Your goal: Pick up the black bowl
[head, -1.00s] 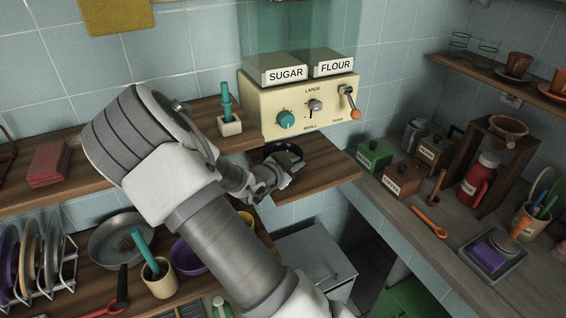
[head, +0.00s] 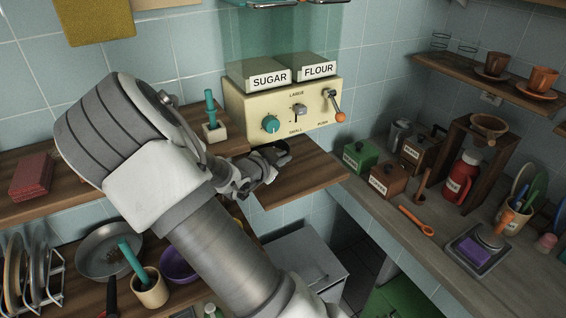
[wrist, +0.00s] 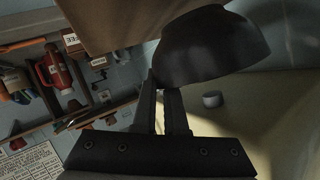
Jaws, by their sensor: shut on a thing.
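The black bowl (head: 277,153) is at the front of the cream sugar-and-flour dispenser, over the wooden shelf, and partly hidden by my gripper. In the wrist view the bowl (wrist: 212,48) is large, dark and tilted, at the tips of my fingers. My gripper (head: 268,170) reaches in from the lower left. In the wrist view my gripper (wrist: 170,92) has its fingers close together on the bowl's edge. I cannot tell whether the bowl still touches the shelf.
The dispenser (head: 285,108) with its orange-knobbed lever stands just behind the bowl. The wooden shelf (head: 308,172) is clear to the right. A small holder with a teal-handled tool (head: 213,130) stands to the left. Small boxes (head: 388,181) and a red flask (head: 462,177) stand on the right counter.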

